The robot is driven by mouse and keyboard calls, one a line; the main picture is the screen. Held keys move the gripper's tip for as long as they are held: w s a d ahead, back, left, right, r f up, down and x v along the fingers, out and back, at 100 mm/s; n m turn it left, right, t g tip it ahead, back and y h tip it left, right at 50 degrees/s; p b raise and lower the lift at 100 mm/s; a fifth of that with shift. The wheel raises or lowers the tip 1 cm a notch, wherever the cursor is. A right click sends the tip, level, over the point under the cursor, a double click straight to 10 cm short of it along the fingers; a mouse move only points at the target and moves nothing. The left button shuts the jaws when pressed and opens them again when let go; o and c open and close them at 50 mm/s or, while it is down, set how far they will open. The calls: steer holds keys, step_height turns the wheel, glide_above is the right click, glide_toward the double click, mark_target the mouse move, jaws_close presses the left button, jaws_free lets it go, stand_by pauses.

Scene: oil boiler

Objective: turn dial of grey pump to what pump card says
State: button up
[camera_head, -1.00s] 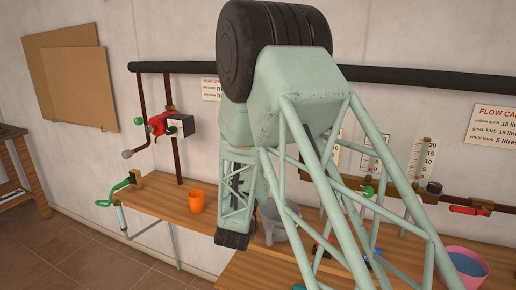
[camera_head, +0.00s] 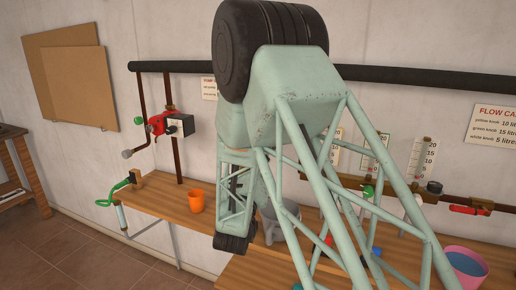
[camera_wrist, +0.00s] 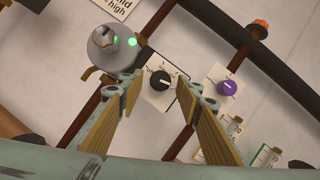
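In the wrist view the grey pump (camera_wrist: 108,48), a round grey body with green lights, is at upper left. Beside it is a pale plate with a black dial (camera_wrist: 160,80) and small marks around it. The dial has a light mark, but its exact setting is too small to read. My gripper (camera_wrist: 159,86) is open, with one finger on each side of the dial in the picture; I cannot tell whether they touch it.
A purple knob (camera_wrist: 227,87) on a pale plate is right of the fingers. In the head view a red pump (camera_head: 158,123) with its own dial is at left. An orange cup (camera_head: 196,201) stands on the wooden shelf. A black pipe (camera_head: 420,78) runs along the wall.

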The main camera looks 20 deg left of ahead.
steer(key=v, duration=1)
steer(key=shift+s, duration=0.35)
steer(key=shift+f, duration=0.1)
